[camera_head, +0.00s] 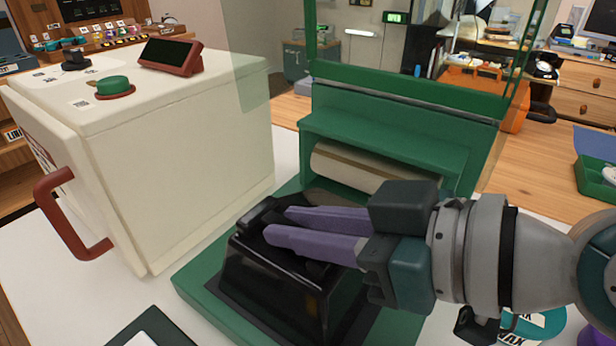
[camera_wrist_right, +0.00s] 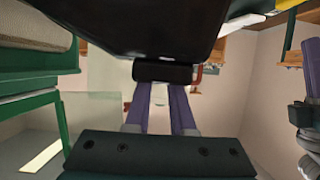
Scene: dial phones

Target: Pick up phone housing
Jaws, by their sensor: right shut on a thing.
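The black phone housing (camera_head: 280,285) sits at the front of the green machine base (camera_head: 195,285), on a dark pad. My right gripper (camera_head: 275,225) reaches in from the right, its purple fingers at the top of the housing, shut on it. In the right wrist view the fingers of my right gripper (camera_wrist_right: 160,92) run up to a dark block at the top of the housing (camera_wrist_right: 140,22), which fills the upper middle. The exact contact is partly hidden by the fingers.
A cream box (camera_head: 195,150) with a red handle (camera_head: 70,215) and green button stands at left. Behind the housing, the green machine holds a beige roller (camera_head: 355,168). A dark green tray (camera_head: 150,330) lies at the front. A green box (camera_head: 597,170) is at far right.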

